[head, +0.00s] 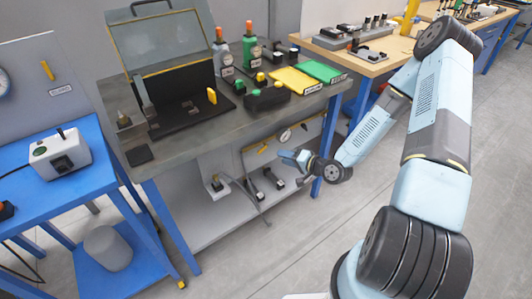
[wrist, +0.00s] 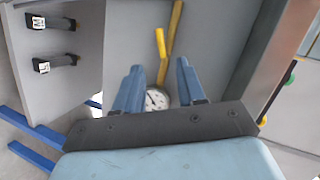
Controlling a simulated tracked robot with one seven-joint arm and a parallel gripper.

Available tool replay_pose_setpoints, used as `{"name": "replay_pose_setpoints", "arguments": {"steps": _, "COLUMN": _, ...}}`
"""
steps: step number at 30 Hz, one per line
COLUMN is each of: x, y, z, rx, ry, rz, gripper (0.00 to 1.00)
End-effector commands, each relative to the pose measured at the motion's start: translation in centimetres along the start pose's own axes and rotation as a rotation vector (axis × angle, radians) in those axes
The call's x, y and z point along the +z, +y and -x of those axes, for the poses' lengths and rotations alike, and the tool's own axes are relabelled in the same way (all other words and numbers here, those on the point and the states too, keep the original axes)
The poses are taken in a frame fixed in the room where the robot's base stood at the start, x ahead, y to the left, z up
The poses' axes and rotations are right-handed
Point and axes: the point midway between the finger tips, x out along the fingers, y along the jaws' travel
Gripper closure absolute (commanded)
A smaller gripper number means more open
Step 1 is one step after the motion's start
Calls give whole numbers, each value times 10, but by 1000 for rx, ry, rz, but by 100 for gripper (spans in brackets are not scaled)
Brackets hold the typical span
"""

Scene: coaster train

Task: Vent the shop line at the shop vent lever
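Under the dark workbench, a grey panel carries a round white gauge (head: 285,136) and a yellow lever (head: 262,149). In the wrist view, the gauge (wrist: 157,98) sits low between my fingers, and a bent yellow bar or pair of bars (wrist: 174,28) lies beyond it. My gripper (head: 292,158) is in front of this panel, beneath the bench edge. In the wrist view my gripper (wrist: 158,66) has its two blue fingers apart with nothing held. I cannot tell any contact with the yellow lever. No readable label confirms which lever is the shop vent.
The bench top (head: 190,153) overhangs the panel. Black-handled items (wrist: 52,64) stand on the lower shelf (head: 220,226). Open floor lies right of the bench.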

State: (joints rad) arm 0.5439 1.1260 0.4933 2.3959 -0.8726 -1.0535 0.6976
Motion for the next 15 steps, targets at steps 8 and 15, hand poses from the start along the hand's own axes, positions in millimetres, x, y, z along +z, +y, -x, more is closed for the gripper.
{"name": "replay_pose_setpoints", "arguments": {"steps": 8, "x": 1, "y": 0, "z": -51, "rx": 0, "ry": -1, "rz": 2, "gripper": 60}}
{"name": "replay_pose_setpoints", "arguments": {"steps": 15, "x": 0, "y": 0, "z": -88, "rx": 1, "ry": -1, "rz": 1, "gripper": 60}}
